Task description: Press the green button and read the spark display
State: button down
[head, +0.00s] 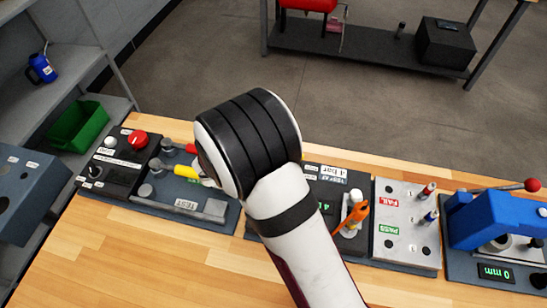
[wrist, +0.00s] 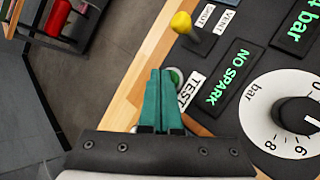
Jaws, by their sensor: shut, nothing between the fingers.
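In the wrist view my gripper (wrist: 160,74) is shut, with its teal fingers together and empty. The green button (wrist: 177,77) shows only in part, just right of the fingertips, which hide the rest of it. I cannot tell if the fingertips touch it. A white TEST label (wrist: 190,89) lies beside the button. The spark display (wrist: 227,76) is a black plate to the right of the label and reads "NO SPARK" in green letters. In the head view my arm covers the button, the spark display and my gripper.
Close by in the wrist view are a yellow-capped lever (wrist: 181,24) by a VENT label, a "4 bar" display (wrist: 297,22) and a white bar dial (wrist: 262,118). In the head view a grey PASS/FAIL stand (head: 408,218) and a blue press (head: 485,220) stand on the right.

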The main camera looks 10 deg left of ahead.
jog(key=shift+f, duration=0.3)
jog(key=shift+r, duration=3.45)
